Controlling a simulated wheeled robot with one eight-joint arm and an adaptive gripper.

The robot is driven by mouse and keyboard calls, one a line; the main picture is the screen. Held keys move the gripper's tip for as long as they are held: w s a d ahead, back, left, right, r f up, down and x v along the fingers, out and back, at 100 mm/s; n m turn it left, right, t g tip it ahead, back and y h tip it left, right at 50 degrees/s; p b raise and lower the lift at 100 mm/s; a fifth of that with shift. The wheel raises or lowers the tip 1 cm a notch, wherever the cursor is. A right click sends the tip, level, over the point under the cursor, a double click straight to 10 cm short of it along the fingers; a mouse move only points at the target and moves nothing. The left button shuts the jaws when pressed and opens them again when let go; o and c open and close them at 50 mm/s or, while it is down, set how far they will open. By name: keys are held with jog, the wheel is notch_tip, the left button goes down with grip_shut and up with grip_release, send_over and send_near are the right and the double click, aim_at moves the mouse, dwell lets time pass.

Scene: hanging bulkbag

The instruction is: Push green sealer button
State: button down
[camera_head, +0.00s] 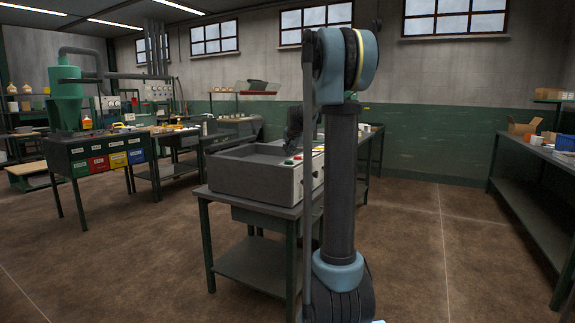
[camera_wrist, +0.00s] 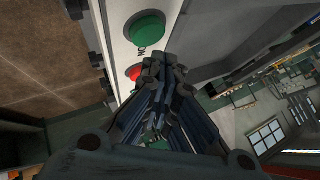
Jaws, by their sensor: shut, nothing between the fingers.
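The sealer (camera_head: 240,182) is a grey open box on a dark table, with a pale control panel on its right side. The green sealer button (camera_wrist: 146,28) is a large round button on the pale panel in the wrist view. A smaller red button (camera_wrist: 135,73) sits below it in that picture, partly beside my fingers. My gripper (camera_wrist: 163,66) is shut and empty, its fingertips close to both buttons. I cannot tell if they touch the panel. In the head view my gripper (camera_head: 294,135) is over the panel, partly hidden by my arm.
The sealer's table (camera_head: 255,265) has a lower shelf. A long bench (camera_head: 530,205) with a cardboard box (camera_head: 524,127) runs along the right. A table with coloured bins (camera_head: 97,163) and a green machine (camera_head: 66,98) stand at left. The floor right of my arm is clear.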

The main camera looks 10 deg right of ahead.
jog(key=shift+r, duration=2.25)
jog(key=s+f+n+g, duration=0.2)
jog(key=s+f, duration=0.7)
jog(key=s, duration=0.9)
jog(key=s+f+n+g, duration=0.2)
jog(key=s+f, duration=0.7)
jog(key=s, duration=1)
jog(key=s+a+f+n+g, duration=0.1)
jog(key=s+f+n+g, duration=0.2)
jog(key=s+f, duration=0.6)
jog(key=s+n, duration=0.2)
jog(key=s, duration=0.8)
jog(key=shift+s+f, duration=0.2)
jog(key=shift+f, duration=0.15)
jog(key=shift+a, duration=0.1)
